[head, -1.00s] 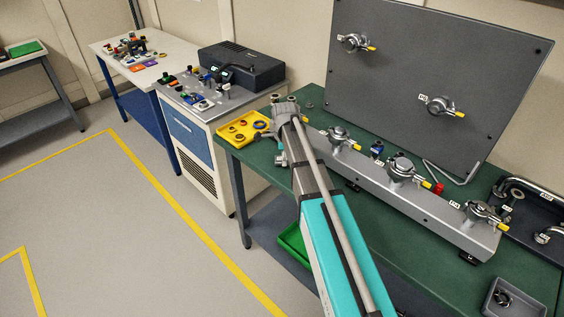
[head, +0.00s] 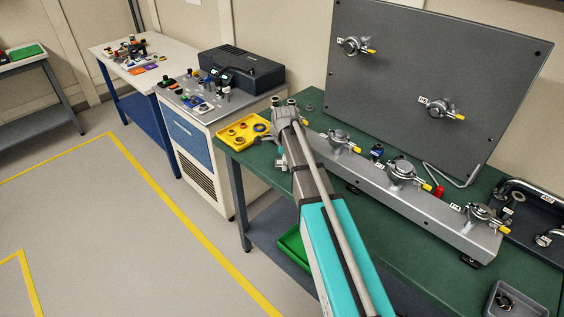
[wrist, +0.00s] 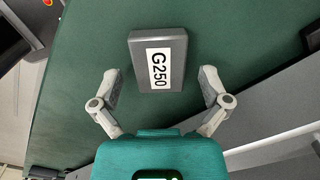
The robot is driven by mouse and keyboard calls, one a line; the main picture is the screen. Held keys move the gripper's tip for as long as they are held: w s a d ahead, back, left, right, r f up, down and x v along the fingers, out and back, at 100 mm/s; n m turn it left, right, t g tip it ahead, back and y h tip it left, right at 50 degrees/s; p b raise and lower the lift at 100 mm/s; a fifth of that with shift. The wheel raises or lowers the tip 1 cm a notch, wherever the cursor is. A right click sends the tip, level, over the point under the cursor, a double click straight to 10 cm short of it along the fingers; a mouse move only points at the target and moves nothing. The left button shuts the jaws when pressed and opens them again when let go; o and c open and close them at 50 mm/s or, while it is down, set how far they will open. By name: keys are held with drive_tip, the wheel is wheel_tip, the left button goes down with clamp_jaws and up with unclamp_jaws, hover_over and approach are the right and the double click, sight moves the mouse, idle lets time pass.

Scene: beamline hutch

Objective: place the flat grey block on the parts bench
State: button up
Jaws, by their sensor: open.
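The flat grey block (wrist: 158,45) has a white label reading G250. In the wrist view it lies flat on a green bench top (wrist: 85,60), apparently resting on it. My gripper (wrist: 160,84) is open, with one finger to each side of the block's near end; neither finger visibly touches it. In the head view my gripper (head: 283,148) is over the far left end of the green bench (head: 385,225). I cannot make out the block there; my arm hides that spot.
A long grey rail (head: 420,208) with clamps runs along the green bench, right of my arm. A yellow tray (head: 231,139) sits at the bench's left end. An upright dark panel (head: 400,90) stands behind. A white-topped table (head: 107,52) is at the back left.

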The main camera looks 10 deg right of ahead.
drive_tip(key=shift+r, duration=0.2)
wheel_tip(320, 180, up, 12)
drive_tip(key=p, duration=1.2)
idle(0.8)
drive_tip(key=s+a+n, duration=0.1)
drive_tip(key=s+n, duration=1.9)
drive_tip(key=s, duration=0.2)
drive_tip(key=shift+s, duration=0.15)
